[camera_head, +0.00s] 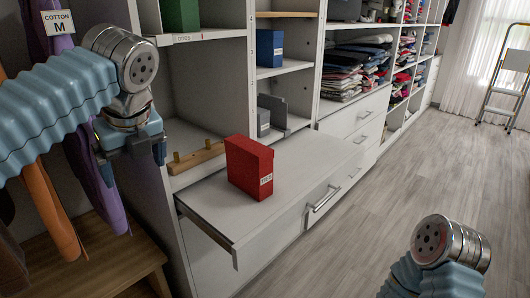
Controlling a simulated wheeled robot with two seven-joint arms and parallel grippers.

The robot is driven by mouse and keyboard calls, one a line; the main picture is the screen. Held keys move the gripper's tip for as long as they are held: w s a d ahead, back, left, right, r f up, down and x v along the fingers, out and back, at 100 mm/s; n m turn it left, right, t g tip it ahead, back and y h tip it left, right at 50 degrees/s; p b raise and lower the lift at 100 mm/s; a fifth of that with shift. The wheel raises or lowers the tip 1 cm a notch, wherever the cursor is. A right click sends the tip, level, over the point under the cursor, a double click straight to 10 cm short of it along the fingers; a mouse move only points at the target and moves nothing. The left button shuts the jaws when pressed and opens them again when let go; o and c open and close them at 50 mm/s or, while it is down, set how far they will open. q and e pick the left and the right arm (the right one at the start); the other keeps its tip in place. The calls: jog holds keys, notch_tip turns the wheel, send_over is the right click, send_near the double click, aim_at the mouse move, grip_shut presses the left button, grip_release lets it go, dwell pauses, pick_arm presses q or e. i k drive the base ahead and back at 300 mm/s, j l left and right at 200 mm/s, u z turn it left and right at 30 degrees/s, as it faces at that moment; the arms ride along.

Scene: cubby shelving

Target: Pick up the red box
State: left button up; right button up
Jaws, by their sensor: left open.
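The red box (249,167) stands upright on the white pull-out drawer top (290,150), near its left part, with a small white label on its right face. My left gripper (133,150) is at the left, in front of the shelving's side panel. It is open and empty, to the left of the red box and apart from it. My right arm shows only as a rounded metal joint and blue sleeve at the lower right; its gripper is out of view.
A wooden bar with pegs (196,157) lies behind the red box. Hanging clothes (95,180) are at left. A stepladder (507,88) stands far right. The floor at right is clear.

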aim_at(250, 163)
jog(key=i+l, duration=0.8)
jog(key=l, duration=0.25)
